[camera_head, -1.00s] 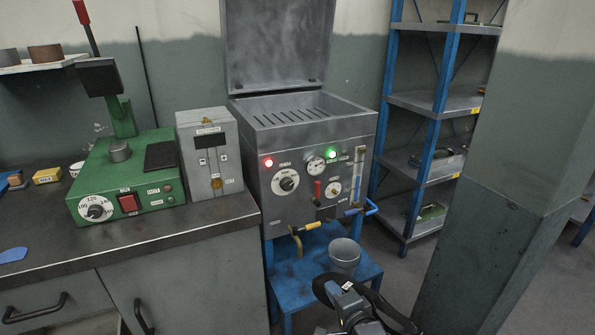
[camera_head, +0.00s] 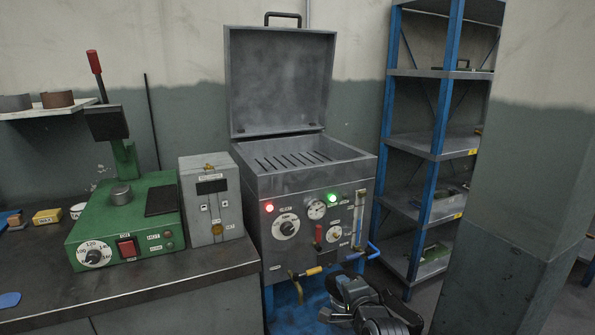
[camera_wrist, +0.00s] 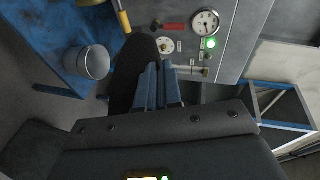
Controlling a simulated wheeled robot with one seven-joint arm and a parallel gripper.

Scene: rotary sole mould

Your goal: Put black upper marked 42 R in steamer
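The steamer (camera_head: 262,190) is a grey metal box on a blue stand. Its lid (camera_head: 280,85) stands open, and a slotted floor shows inside. My gripper (camera_head: 350,290) is low in front of the steamer's lower right, below the level of its opening. In the wrist view my gripper's fingers (camera_wrist: 163,82) are close together on a dark, curved piece, the black upper (camera_wrist: 128,72). The upper's marking is not readable, and part of it is hidden by the fingers. The steamer's front panel (camera_wrist: 237,35) is close by in the wrist view.
Blue and yellow-handled pipes (camera_head: 318,269) stick out of the steamer's front near my arm. A bucket (camera_wrist: 87,62) stands on the blue stand. A pillar (camera_head: 520,200) and a blue shelf rack (camera_head: 437,150) are at right. The bench (camera_head: 130,285) is at left.

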